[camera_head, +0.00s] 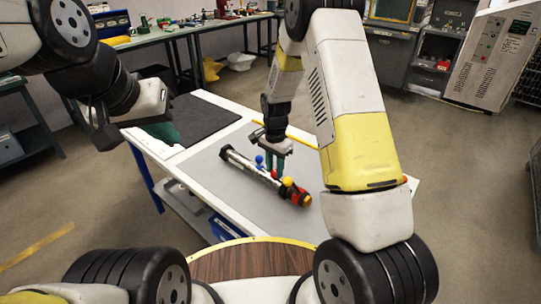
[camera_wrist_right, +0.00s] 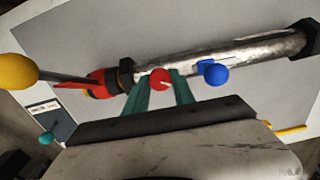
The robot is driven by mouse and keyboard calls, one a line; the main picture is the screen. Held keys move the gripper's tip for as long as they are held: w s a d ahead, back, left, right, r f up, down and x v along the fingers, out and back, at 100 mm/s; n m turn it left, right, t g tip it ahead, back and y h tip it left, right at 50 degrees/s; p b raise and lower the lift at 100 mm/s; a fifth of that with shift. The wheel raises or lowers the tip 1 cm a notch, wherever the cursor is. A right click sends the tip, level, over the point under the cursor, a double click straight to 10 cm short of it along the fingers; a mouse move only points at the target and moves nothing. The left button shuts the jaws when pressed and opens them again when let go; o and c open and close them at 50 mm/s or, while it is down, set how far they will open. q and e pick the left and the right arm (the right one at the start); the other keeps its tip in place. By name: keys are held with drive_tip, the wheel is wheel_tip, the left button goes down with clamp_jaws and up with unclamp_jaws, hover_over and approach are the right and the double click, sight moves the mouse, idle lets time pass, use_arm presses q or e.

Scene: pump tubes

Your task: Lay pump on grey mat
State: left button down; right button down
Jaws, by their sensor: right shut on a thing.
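The pump (camera_head: 258,172) is a long silvery tube with black collars, a red and orange end, and yellow, blue and red knobs. It lies slantwise over the light grey mat (camera_head: 215,185); whether it touches the mat is unclear. My right gripper (camera_head: 274,168) points down at the pump's middle. In the right wrist view, the pump (camera_wrist_right: 240,55) runs across the fingers. The green fingers of my right gripper (camera_wrist_right: 160,95) are on both sides of the red knob (camera_wrist_right: 160,80), shut on the pump.
A dark mat (camera_head: 200,115) covers the table's far left part. The white table (camera_head: 140,138) has a shelf with a blue bin (camera_head: 225,228) below. A bench (camera_head: 190,28) with tools stands behind. Light grey mat is bare around the pump.

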drive_tip(key=shift+f, duration=0.3)
drive_tip(key=c, duration=1.1)
unclamp_jaws()
drive_tip(key=shift+o, duration=0.2)
wheel_tip(320, 180, up, 12)
drive_tip(key=s+d+r+n+t+y, duration=0.1)
drive_tip(key=s+d+r+n, duration=0.1)
drive_tip(key=s+r, duration=0.45)
drive_tip(key=s+d+r+n+t+y, duration=0.1)
drive_tip(key=s+d+r+n+t, duration=0.2)
drive_tip(key=r, duration=0.6)
drive_tip(key=s+r+n+t, duration=0.1)
drive_tip(key=s+r+n, duration=0.1)
drive_tip(key=s, duration=0.6)
drive_tip(key=s+r+n+t, duration=0.1)
drive_tip(key=s+r+n, duration=0.2)
drive_tip(key=s, duration=0.5)
drive_tip(key=shift+d, duration=0.45)
drive_tip(key=shift+r, duration=0.1)
